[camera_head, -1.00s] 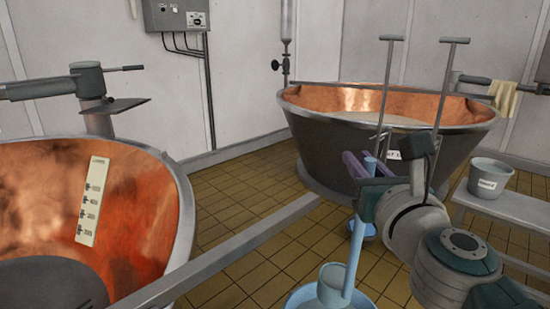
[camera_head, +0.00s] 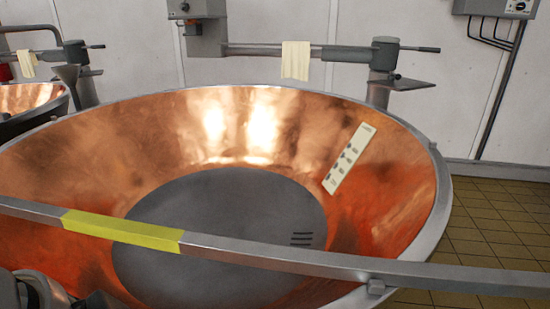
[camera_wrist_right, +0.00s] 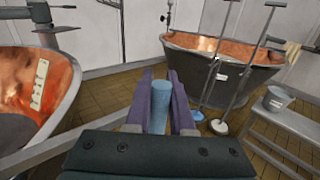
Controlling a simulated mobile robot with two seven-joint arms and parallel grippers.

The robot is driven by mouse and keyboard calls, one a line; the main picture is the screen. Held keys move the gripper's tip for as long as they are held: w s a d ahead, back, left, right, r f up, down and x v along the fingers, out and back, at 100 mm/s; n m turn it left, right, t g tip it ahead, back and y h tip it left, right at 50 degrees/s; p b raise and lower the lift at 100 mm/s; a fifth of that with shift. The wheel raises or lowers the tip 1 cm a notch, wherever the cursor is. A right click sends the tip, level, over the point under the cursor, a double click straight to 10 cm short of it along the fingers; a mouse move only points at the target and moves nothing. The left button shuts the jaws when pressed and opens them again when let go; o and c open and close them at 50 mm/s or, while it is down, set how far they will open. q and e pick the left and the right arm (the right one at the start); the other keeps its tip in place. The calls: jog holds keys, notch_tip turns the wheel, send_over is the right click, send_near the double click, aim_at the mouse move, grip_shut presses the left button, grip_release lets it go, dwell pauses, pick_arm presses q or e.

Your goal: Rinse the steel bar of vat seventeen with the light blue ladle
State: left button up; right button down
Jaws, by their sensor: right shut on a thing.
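A copper-lined vat (camera_head: 290,125) with a steel rim fills the head view. A steel bar (camera_head: 290,259) with a yellow band (camera_head: 122,229) runs across its near side. No vat number is readable, so I cannot tell whether this is vat seventeen. In the right wrist view my right gripper (camera_wrist_right: 164,78) has its purple fingers shut on the light blue handle of the ladle (camera_wrist_right: 160,105). The ladle's lower end is hidden.
A scale strip (camera_head: 349,158) is on the vat wall; a cloth (camera_head: 296,60) hangs on the rear arm. The right wrist view shows another vat (camera_wrist_right: 205,62), long-handled tools (camera_wrist_right: 213,75) and a bucket (camera_wrist_right: 277,99) on a bench (camera_wrist_right: 300,128). Tiled floor (camera_head: 495,215) is clear at right.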

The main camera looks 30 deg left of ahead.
notch_tip(320, 180, down, 20)
jog(key=b, duration=2)
jog(key=shift+f, duration=0.25)
jog(key=shift+r, duration=0.1)
